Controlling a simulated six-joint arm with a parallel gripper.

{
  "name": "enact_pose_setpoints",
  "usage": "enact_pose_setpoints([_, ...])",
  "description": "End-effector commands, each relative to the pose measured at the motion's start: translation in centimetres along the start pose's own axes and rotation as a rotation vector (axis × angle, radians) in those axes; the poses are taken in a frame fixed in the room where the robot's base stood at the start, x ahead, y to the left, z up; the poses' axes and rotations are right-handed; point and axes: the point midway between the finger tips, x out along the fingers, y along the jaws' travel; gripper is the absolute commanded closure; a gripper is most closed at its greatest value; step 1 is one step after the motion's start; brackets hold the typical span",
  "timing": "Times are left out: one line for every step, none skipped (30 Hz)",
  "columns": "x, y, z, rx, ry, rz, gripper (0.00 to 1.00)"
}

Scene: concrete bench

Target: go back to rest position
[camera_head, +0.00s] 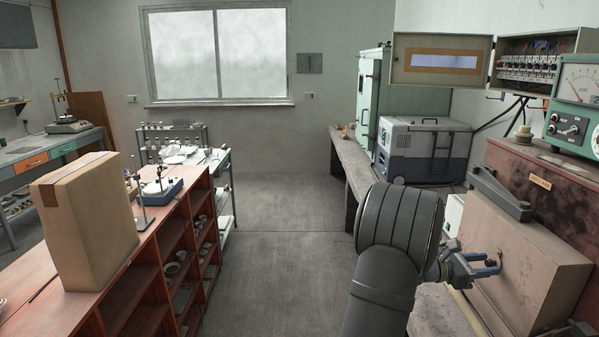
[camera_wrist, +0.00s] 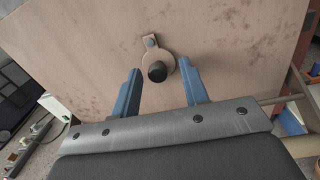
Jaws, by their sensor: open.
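My gripper (camera_head: 489,264) is at the right in the head view, close to the front face of a tan metal box (camera_head: 540,262). In the wrist view, the two blue fingers of my gripper (camera_wrist: 166,92) are apart, with nothing held between them. Just beyond and between the fingertips, a round lug with a dark knob (camera_wrist: 157,72) is fixed on the tan panel (camera_wrist: 90,45). I cannot tell whether the fingertips touch the panel.
The concrete bench (camera_head: 437,310) lies under the arm. A cardboard carton (camera_head: 88,220) sits on the wooden shelf at left. The floor (camera_head: 285,240) between is clear.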

Motion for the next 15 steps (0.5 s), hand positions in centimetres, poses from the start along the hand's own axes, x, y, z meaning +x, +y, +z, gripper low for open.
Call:
enact_pose_setpoints([0.0, -0.2, 0.0, -0.039, 0.003, 0.000, 0.59])
enact_pose_setpoints([0.0, -0.3, 0.0, -0.063, 0.004, 0.000, 0.59])
enact_pose_setpoints([0.0, -0.4, 0.1, -0.096, 0.006, 0.000, 0.59])
enact_pose_setpoints([0.0, -0.5, 0.1, -0.121, 0.007, 0.000, 0.59])
enact_pose_setpoints([0.0, -0.6, 0.1, -0.146, 0.009, 0.000, 0.59])
enact_pose_setpoints([0.0, -0.7, 0.1, -0.178, 0.010, 0.001, 0.59])
enact_pose_setpoints([-0.7, -0.5, 0.2, -0.184, 0.011, 0.004, 0.59])
enact_pose_setpoints([-1.4, -0.5, 0.2, -0.182, 0.010, 0.005, 0.59])
enact_pose_setpoints([-2.3, -0.5, 0.1, -0.181, 0.011, 0.004, 0.59])
enact_pose_setpoints([-2.9, -0.5, 0.1, -0.180, 0.011, 0.005, 0.59])
enact_pose_setpoints([-3.5, -0.5, 0.2, -0.180, 0.010, 0.005, 0.59])
enact_pose_setpoints([-4.3, -0.5, 0.2, -0.180, 0.010, 0.004, 0.59])
enact_pose_setpoints([-4.9, -0.5, 0.2, -0.179, 0.011, 0.005, 0.59])
enact_pose_setpoints([-5.5, -0.5, 0.2, -0.179, 0.011, 0.004, 0.59])
enact_pose_setpoints([-6.3, -0.5, 0.2, -0.180, 0.010, 0.004, 0.59])
